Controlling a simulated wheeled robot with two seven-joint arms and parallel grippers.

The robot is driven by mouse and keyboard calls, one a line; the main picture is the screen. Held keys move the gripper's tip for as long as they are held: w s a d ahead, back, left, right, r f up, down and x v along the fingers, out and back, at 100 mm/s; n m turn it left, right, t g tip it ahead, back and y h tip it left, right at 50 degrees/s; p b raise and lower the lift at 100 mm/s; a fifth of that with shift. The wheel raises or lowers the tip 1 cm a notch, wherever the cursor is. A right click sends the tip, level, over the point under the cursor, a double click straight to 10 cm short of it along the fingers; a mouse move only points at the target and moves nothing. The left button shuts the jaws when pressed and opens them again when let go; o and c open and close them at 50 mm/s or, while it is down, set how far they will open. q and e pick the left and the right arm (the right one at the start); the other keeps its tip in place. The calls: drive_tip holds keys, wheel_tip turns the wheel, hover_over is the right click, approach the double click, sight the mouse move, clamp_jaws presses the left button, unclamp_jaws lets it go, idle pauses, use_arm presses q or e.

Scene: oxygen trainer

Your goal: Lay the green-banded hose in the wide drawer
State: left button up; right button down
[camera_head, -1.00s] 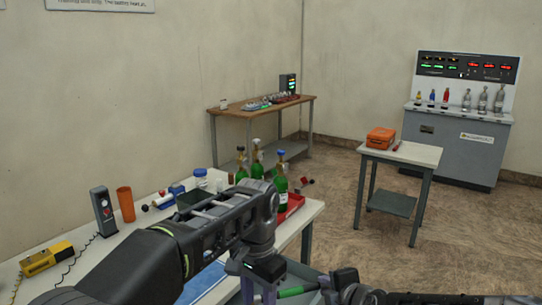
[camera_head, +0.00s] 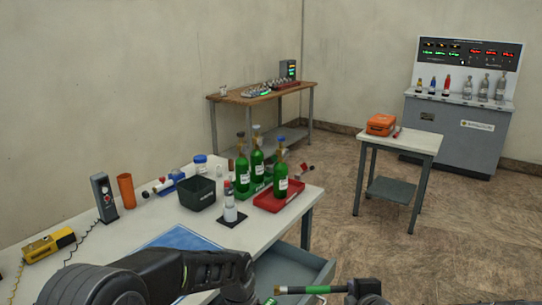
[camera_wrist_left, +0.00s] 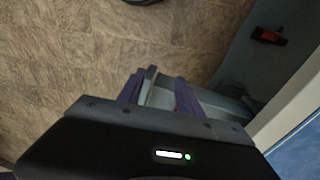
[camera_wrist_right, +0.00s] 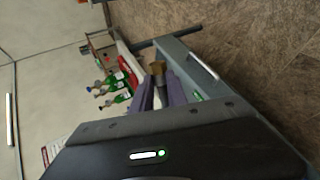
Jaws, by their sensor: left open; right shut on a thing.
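The green-banded hose (camera_head: 316,289) is a dark tube with a bright green band, lying level near the bottom of the head view. My right gripper (camera_head: 350,289) is shut on it at its right part. In the right wrist view, its brassy end (camera_wrist_right: 157,68) sticks out beyond the fingers. A grey drawer (camera_head: 318,270) stands open under the table, just behind the hose in the head view. Its rim also shows in the right wrist view (camera_wrist_right: 198,66). My left gripper (camera_wrist_left: 158,92) is open, with a grey drawer edge between or behind its fingers; contact cannot be told.
The white table (camera_head: 110,243) carries a blue mat (camera_head: 190,238), a black bin (camera_head: 197,196), a red tray (camera_head: 275,203) and several green bottles (camera_head: 281,180). A side table (camera_head: 400,142) with an orange case (camera_head: 381,124) stands apart on open floor.

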use_arm(q)
drive_tip(key=s+a+f+n+h, duration=0.1)
drive_tip(key=s+f, duration=0.3)
drive_tip(key=f, duration=0.3)
drive_tip(key=s+a+f+n, duration=0.15)
drive_tip(key=s+f, duration=0.25)
drive_tip(key=f, duration=0.4)
drive_tip(key=s+f+n+h, duration=0.1)
drive_tip(key=s+f+n, duration=0.1)
drive_tip(key=s, duration=0.6)
drive_tip(key=s+f+n+t, duration=0.1)
drive_tip(key=s+f+n, duration=0.2)
drive_tip(key=s, duration=0.5)
drive_tip(key=shift+f+h, duration=0.4)
drive_tip(key=shift+f, duration=0.35)
drive_tip(key=shift+c, duration=0.6)
